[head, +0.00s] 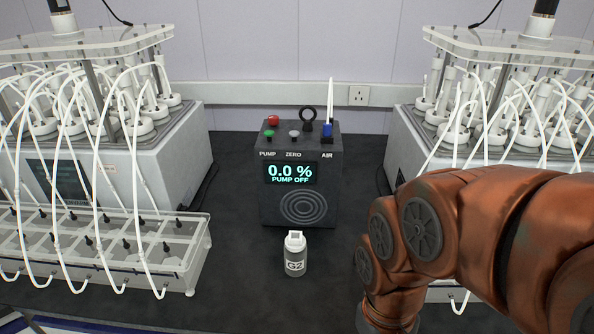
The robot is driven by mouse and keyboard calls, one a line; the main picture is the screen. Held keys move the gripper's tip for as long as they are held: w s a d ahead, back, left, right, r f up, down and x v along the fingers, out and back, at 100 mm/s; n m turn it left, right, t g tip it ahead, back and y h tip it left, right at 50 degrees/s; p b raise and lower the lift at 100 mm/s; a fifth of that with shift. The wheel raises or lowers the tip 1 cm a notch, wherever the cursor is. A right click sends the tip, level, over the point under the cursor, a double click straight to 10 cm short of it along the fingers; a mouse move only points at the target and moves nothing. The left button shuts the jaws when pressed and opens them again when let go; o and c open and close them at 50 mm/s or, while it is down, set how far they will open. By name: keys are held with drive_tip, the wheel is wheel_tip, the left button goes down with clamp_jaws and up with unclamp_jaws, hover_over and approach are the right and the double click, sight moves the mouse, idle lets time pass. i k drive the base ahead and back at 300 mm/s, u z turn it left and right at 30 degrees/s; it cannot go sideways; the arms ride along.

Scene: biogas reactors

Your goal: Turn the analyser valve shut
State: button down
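The analyser (300,180) is a dark box in the middle of the bench. Its screen (290,173) reads 0.0 % and PUMP OFF. On its top are a red button (273,120) and a green button (268,134) on the left, and a grey knob (294,134) by the ZERO label. A blue valve part (327,130) with a white tube rising from it stands above the AIR label. A black ring (309,115) stands upright behind. I cannot tell the valve's setting. My copper arm fills the lower right; my gripper is out of frame.
A small bottle (295,256) marked G2 stands in front of the analyser. Reactor units with many white tubes stand left (160,165) and right (410,150). A clear rack (190,262) is at front left. Dark bench (245,275) is bare around the bottle.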

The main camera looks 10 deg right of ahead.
sight(273, 120)
drive_tip(key=z, duration=0.05)
drive_tip(key=k, duration=0.5)
drive_tip(key=u, duration=1.65)
drive_tip(key=i, duration=1.15)
drive_tip(key=z, duration=2.5)
